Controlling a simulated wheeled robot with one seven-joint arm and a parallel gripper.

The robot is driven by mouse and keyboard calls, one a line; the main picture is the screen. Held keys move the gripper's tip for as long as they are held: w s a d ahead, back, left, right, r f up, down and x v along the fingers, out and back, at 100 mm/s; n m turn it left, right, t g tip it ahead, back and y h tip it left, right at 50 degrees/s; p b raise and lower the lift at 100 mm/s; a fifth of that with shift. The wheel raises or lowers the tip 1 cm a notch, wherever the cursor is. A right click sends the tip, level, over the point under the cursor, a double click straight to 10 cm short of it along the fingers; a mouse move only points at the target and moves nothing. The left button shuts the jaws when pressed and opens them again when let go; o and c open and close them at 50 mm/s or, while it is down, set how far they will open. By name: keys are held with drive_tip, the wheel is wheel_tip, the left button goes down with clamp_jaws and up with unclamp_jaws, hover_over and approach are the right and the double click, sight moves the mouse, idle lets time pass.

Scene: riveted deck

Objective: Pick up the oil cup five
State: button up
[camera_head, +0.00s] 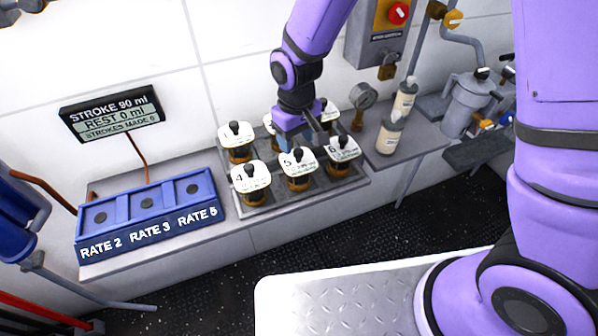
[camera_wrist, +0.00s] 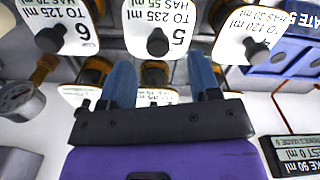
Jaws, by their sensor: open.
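Oil cup five (camera_head: 298,162) stands upright in the middle of the front row of the cup rack (camera_head: 262,208). It has a white lid with a black knob and an amber body. In the wrist view oil cup five (camera_wrist: 160,28) shows upside down, its label reading "TO 235 ml, HAS 55 ml". My gripper (camera_head: 298,133) is open and empty, just behind and above cup five. In the wrist view my gripper's blue fingers (camera_wrist: 161,78) point towards cup five, which lies beyond the tips. A back-row cup, mostly hidden, shows between the fingers.
Cup four (camera_head: 250,180) stands left of cup five and cup six (camera_head: 342,150) close on its right. Cup one (camera_head: 235,137) is behind. A blue three-bay rate box (camera_head: 147,207) sits left. Bottles (camera_head: 390,136) and a gauge (camera_head: 363,96) stand right.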

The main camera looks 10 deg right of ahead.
sight(298, 151)
drive_tip(key=shift+s+d+f, duration=0.1)
drive_tip(key=shift+f, duration=1.05)
drive_tip(key=shift+d+f, duration=0.1)
drive_tip(key=shift+f, duration=1.05)
drive_tip(key=shift+c, duration=0.5)
clamp_jaws()
